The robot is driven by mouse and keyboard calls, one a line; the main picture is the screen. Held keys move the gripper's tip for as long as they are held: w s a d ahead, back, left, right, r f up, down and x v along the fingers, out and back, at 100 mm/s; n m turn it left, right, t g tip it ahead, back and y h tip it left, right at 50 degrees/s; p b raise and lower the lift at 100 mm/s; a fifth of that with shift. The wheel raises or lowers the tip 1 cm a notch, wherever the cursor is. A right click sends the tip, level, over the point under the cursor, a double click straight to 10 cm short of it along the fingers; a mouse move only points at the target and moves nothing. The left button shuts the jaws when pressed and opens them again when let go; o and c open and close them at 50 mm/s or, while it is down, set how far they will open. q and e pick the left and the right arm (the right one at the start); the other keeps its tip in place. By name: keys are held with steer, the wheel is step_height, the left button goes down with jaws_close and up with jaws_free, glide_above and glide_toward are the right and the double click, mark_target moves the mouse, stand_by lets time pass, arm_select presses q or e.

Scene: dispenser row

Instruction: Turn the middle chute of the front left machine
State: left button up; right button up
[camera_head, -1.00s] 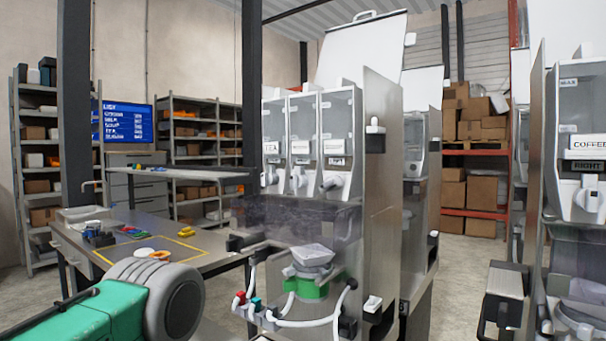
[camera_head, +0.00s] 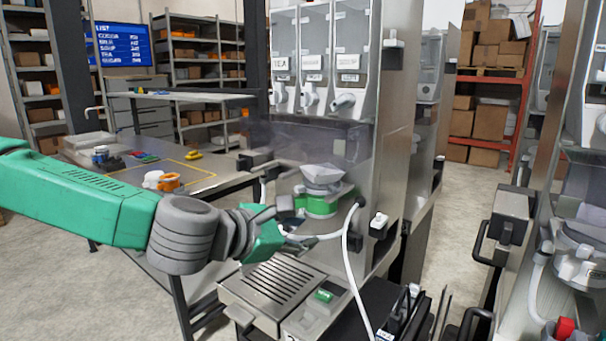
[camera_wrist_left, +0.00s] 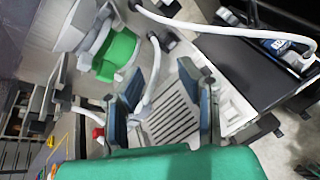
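The front left machine (camera_head: 345,180) has three clear canisters, the left one labelled TEA, each with a white chute below. The middle chute (camera_head: 310,98) sits between the left chute (camera_head: 279,94) and the right chute (camera_head: 343,102). My left gripper (camera_head: 292,228) is well below the chutes, in front of the machine's lower part and above its drip tray (camera_head: 270,290). In the left wrist view its two fingers (camera_wrist_left: 162,92) are apart with nothing held between them; the chutes are not seen there. My right gripper is not in view.
A green-collared mixing bowl (camera_head: 320,203) with white hoses is close to the left gripper. A hose (camera_head: 350,265) hangs in front of the machine. Another machine (camera_head: 575,240) stands at right. A worktable (camera_head: 205,178) with small items is at left.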

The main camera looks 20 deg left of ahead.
mark_target(301, 98)
arm_select(q)
steer(key=a+r+n+t, duration=0.3)
steer(key=a+r+n, duration=0.15)
steer(key=r, duration=0.55)
steer(key=a+r+n+t, duration=0.25)
steer(key=a+r, duration=0.25)
steer(key=r, duration=0.6)
steer(key=shift+n+g+y, duration=0.25)
steer(key=shift+n+y, duration=0.05)
steer(key=shift+n, duration=0.1)
steer(key=shift+d+p+x, duration=0.15)
steer(key=shift+p+x, duration=0.35)
steer(key=shift+x, duration=3.25)
steer(key=shift+d+p+x, duration=0.2)
steer(key=shift+p+x, duration=0.3)
steer(key=shift+x, duration=3.2)
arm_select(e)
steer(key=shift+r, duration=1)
arm_select(q)
steer(key=shift+s+a, duration=0.1)
jaws_close()
steer(key=shift+a+f, duration=0.1)
steer(key=shift+a, duration=0.1)
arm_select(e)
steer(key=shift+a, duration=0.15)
